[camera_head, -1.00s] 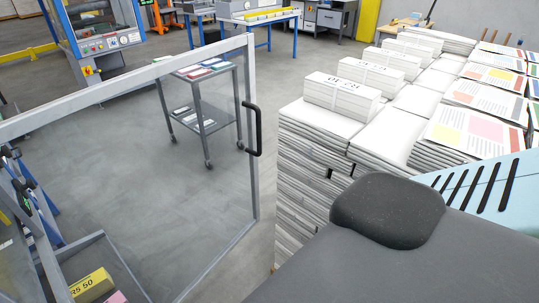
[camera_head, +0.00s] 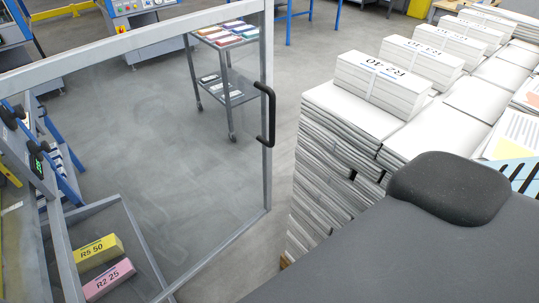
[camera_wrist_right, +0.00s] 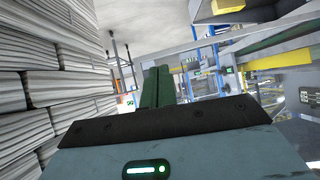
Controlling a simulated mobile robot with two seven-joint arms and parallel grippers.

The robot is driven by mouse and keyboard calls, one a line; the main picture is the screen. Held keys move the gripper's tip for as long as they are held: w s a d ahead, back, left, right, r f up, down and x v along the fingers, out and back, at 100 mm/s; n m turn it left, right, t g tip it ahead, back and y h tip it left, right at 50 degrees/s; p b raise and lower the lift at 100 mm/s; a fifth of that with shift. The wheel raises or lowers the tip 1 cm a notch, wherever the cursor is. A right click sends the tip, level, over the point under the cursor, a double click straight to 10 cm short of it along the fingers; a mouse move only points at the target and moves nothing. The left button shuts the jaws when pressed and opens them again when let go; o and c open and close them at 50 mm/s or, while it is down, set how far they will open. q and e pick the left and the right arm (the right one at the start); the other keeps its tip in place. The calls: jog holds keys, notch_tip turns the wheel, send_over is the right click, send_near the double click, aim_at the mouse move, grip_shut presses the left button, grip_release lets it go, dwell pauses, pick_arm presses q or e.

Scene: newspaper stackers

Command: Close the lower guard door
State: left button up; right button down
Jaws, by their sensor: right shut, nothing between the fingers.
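A clear guard door (camera_head: 170,150) with a grey metal frame fills the left half of the head view. It stands swung out over the floor. Its black bar handle (camera_head: 265,113) is on the upright at its free edge. Neither gripper shows in the head view. In the right wrist view my right gripper (camera_wrist_right: 156,82) has its dark green fingers together, with nothing between them. The fingers point out past a stack of papers, and no contact with the door or handle shows. I cannot identify the door in that view.
Tall newspaper stacks (camera_head: 325,170) stand right of the door, with bundles on top, a strip of floor between. A wheeled cart (camera_head: 230,85) stands beyond the door. A tray at lower left holds a yellow block (camera_head: 98,252) and a pink block (camera_head: 109,279). Open floor lies behind the door.

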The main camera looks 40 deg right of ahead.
aim_at(263, 151)
pick_arm(q)
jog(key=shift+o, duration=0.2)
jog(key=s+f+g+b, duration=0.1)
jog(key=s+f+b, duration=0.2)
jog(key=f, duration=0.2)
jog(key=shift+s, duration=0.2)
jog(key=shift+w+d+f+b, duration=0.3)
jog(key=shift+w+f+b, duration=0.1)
jog(key=shift+b, duration=0.2)
pick_arm(e)
jog(key=w+d+r+t, duration=0.2)
jog(key=w+r, duration=0.1)
jog(key=r, duration=0.3)
jog(key=w+d+r+t+y, duration=0.1)
jog(key=w+d+r+t, duration=0.1)
jog(key=r, duration=0.5)
jog(key=w+d+r+t, duration=0.2)
jog(key=w+r, duration=0.2)
jog(key=r, duration=0.3)
jog(key=shift+w+d+n+t, duration=0.3)
jog(key=shift+d+n, duration=0.1)
jog(key=shift+w, duration=0.1)
